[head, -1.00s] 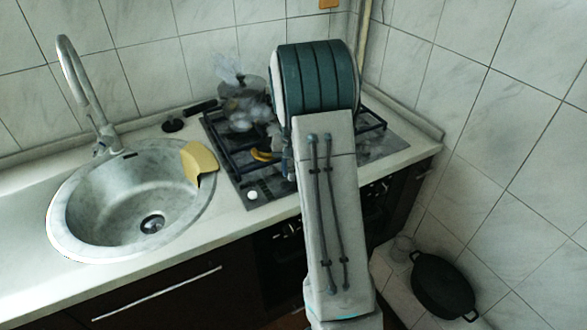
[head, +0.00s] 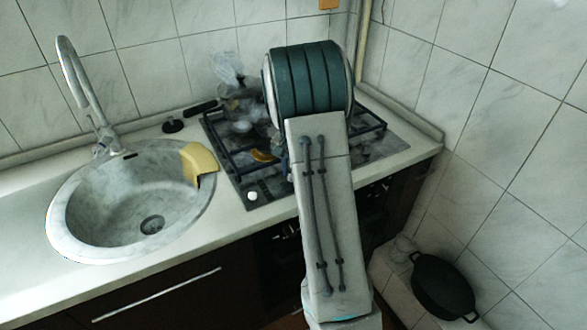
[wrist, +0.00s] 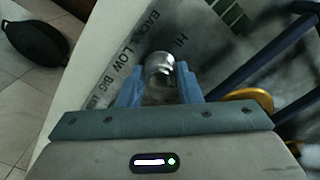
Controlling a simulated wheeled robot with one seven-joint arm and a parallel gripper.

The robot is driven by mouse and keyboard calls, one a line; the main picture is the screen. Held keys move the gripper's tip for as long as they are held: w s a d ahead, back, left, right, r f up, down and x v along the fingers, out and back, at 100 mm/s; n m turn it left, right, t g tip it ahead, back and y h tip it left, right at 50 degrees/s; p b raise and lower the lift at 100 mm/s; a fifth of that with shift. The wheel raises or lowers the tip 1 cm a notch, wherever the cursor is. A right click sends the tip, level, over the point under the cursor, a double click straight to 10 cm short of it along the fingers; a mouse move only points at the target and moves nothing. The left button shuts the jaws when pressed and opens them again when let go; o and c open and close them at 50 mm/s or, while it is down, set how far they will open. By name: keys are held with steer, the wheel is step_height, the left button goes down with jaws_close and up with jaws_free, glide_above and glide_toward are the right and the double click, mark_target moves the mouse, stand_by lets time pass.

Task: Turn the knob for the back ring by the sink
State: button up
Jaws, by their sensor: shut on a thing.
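My gripper (wrist: 160,86) has its two blue fingers on either side of a silvery round knob (wrist: 160,63) in the wrist view, and is shut on it. The knob sits on the pale control strip (wrist: 112,88) of the hob, beside printed words that include BACK, LOW, BIG and HI. In the head view my arm hides this knob and most of the gripper. A small white knob (head: 252,196) shows at the hob's front left corner, nearest the sink (head: 75,235). I cannot tell which ring the held knob serves.
The hob (head: 385,145) carries dark grates and a pot (head: 240,100) with a blurred, whitish look. A yellow cloth-like piece (head: 200,162) hangs over the sink's right rim. A black pan (head: 442,286) lies low at the right, near the tiled wall.

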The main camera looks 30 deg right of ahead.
steer(key=o, duration=1)
step_height(320, 180, up, 14)
steer(key=shift+f, duration=0.1)
steer(key=s+a+n+t, duration=0.1)
steer(key=s+a+n, duration=0.2)
steer(key=s+a, duration=0.2)
steer(key=s+a+f+n+t, duration=0.1)
steer(key=s+a, duration=0.4)
steer(key=s, duration=0.7)
steer(key=s+a+n, duration=0.4)
steer(key=s+a, duration=0.1)
steer(key=s, duration=0.3)
steer(key=shift+s+a+f+n+t, duration=0.2)
steer(key=shift+a+f+n+t, duration=0.1)
steer(key=shift+a+t, duration=0.1)
